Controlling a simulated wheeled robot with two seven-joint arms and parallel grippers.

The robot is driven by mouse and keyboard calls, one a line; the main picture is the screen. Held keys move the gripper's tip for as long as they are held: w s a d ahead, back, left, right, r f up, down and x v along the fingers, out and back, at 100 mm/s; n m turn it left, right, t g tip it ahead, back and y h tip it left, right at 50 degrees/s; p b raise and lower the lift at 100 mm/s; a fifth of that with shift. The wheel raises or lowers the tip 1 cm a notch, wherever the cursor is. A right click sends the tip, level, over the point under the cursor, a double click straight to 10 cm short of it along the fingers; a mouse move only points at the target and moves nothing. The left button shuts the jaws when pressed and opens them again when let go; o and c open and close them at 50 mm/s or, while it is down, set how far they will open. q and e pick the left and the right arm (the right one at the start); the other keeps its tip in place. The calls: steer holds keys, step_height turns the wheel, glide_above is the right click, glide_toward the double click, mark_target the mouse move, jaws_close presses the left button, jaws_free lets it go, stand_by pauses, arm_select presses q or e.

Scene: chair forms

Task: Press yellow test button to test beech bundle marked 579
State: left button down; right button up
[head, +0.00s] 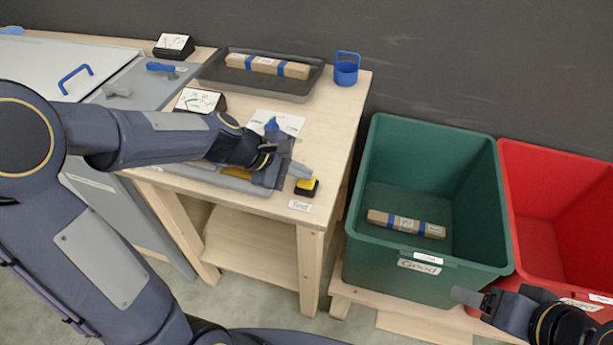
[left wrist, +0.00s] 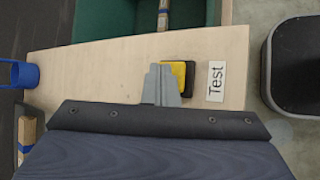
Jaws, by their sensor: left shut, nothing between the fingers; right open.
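The yellow test button (head: 306,183) sits on a black base at the table's front right corner, beside a "Test" label (head: 299,206). My left gripper (head: 301,171) is shut and empty, its fingertips right at the button. In the left wrist view the fingers (left wrist: 162,84) partly cover the yellow button (left wrist: 180,70); contact cannot be told. A grey test fixture (head: 232,181) lies mostly hidden under my left arm, with a brownish piece (head: 267,175) in it. No number 579 is readable. My right gripper (head: 474,298) is open and empty, in front of the green crate.
A green crate (head: 420,265) labelled "Good" holds a wooden bundle (head: 405,223). A red crate (head: 558,160) stands to its right. A dark tray (head: 215,80) with another bundle (head: 267,66) and a blue cup (head: 346,70) stand at the table's back.

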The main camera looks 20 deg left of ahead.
mark_target(301, 181)
arm_select(q)
steer(key=shift+f, duration=0.35)
steer(key=shift+r, duration=0.15)
stand_by(0.3)
steer(key=shift+r+p, duration=1.1)
steer(key=shift+r, duration=0.15)
steer(key=shift+r, duration=0.1)
step_height(301, 181, up, 5)
steer(key=p, duration=0.4)
steer(key=shift+p, duration=0.35)
